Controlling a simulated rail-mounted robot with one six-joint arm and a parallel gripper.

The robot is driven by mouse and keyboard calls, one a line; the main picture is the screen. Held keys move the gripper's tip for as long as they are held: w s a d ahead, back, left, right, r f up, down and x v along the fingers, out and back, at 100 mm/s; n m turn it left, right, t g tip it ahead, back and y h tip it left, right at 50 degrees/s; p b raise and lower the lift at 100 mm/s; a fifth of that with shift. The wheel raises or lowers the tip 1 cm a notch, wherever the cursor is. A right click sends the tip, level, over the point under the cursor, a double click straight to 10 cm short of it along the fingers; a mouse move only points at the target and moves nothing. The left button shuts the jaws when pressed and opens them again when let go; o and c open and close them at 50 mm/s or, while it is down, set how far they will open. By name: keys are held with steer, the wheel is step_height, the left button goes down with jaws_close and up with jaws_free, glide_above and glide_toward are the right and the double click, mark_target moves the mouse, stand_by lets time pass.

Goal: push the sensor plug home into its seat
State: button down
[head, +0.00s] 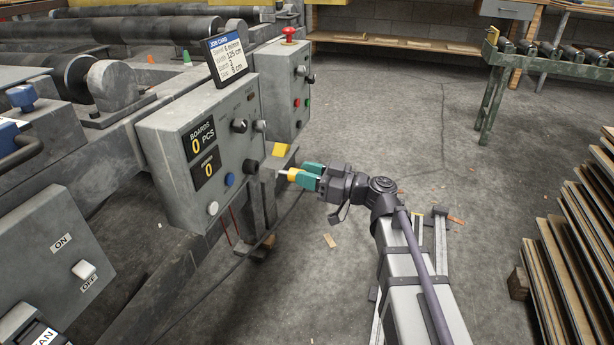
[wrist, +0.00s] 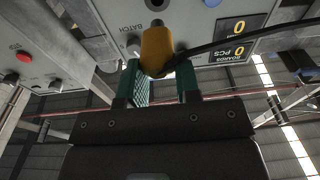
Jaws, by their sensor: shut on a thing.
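My gripper (head: 302,175) has green fingers and is shut on the plug from the right. In the wrist view the yellow plug (wrist: 157,48) sits between the green fingers of my gripper (wrist: 160,84), with a black cable running off to the right.
The counter box (head: 160,135) carries displays, knobs and buttons. A second control box (head: 284,85) with a red mushroom button stands behind it. Veneer stacks (head: 575,250) rise at the right. The concrete floor around my arm is mostly open.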

steer(key=shift+f+x, duration=0.15)
steer(key=shift+x, duration=1.2)
steer(key=shift+f+x, duration=0.1)
steer(key=shift+x, duration=1.25)
steer(key=shift+x, duration=1.65)
steer(key=c, duration=0.8)
jaws_free()
steer(key=shift+a+f, duration=0.1)
steer(key=shift+f, duration=0.1)
steer(key=shift+o, duration=0.2)
steer(key=b, duration=0.1)
glide_toward(290, 172)
steer(key=a, duration=0.1)
steer(key=w+a, duration=0.2)
steer(key=shift+a+f, duration=0.15)
steer(key=shift+f, duration=0.15)
